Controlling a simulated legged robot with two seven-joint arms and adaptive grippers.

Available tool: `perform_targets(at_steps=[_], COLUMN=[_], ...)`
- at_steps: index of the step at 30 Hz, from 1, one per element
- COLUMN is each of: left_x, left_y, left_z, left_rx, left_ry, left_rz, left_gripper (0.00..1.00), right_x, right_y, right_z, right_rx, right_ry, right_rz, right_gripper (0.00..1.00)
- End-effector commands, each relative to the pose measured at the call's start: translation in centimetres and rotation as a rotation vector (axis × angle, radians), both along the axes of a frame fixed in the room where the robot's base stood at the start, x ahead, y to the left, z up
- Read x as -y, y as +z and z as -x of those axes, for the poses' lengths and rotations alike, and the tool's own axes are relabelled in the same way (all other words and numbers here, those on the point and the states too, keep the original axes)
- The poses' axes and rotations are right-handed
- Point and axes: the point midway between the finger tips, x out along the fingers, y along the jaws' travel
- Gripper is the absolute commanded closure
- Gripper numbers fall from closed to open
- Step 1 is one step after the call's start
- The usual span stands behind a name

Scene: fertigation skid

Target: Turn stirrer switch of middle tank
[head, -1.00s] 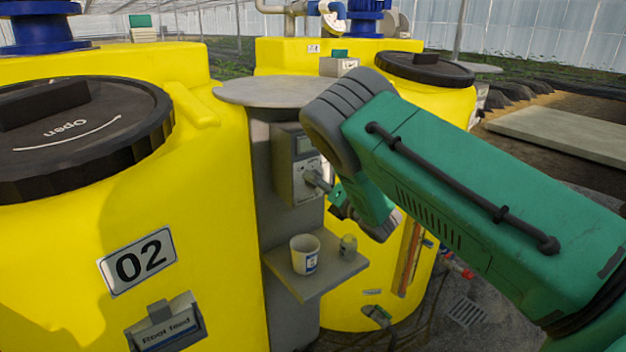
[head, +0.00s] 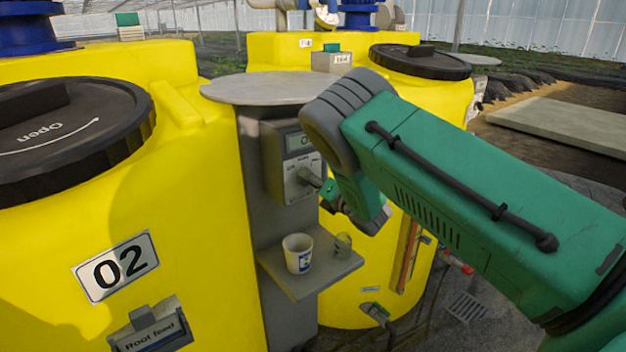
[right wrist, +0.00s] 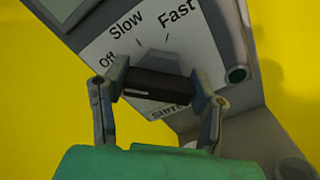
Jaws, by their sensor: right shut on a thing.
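The grey control box (head: 272,170) with a display stands on a grey post between two yellow tanks, under a round grey top. The stirrer switch shows in the right wrist view as a black bar-shaped knob (right wrist: 158,84) on a white label reading Off, Slow and Fast. My right gripper (head: 318,184) is at the front of the box. In the right wrist view its two fingers (right wrist: 160,92) are shut on the knob, one at each end. The knob lies nearly level in that view; its pointer end cannot be made out. My left gripper is not in view.
A white cup (head: 298,254) and a small jar (head: 343,245) stand on a grey shelf (head: 300,286) below the box. Yellow tank 02 (head: 200,240) is close on the left.

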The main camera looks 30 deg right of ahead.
Motion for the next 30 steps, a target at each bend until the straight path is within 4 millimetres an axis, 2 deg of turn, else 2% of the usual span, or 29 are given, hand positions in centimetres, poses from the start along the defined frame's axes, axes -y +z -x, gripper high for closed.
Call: perform_targets(at_steps=[14,20,30], left_x=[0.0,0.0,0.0], left_y=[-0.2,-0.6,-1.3], left_z=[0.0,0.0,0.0], left_rx=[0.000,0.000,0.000], left_ry=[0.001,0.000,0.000], left_rz=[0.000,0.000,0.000], left_gripper=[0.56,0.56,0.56], right_x=[0.6,0.7,1.0], right_y=[0.3,0.3,0.1], right_z=[-0.1,-0.1,-0.1], right_rx=[0.003,-0.007,-0.033], right_ry=[-0.012,-0.012,-0.014], right_rz=[-0.055,-0.182,-0.495], right_gripper=[0.77,0.77,0.77])
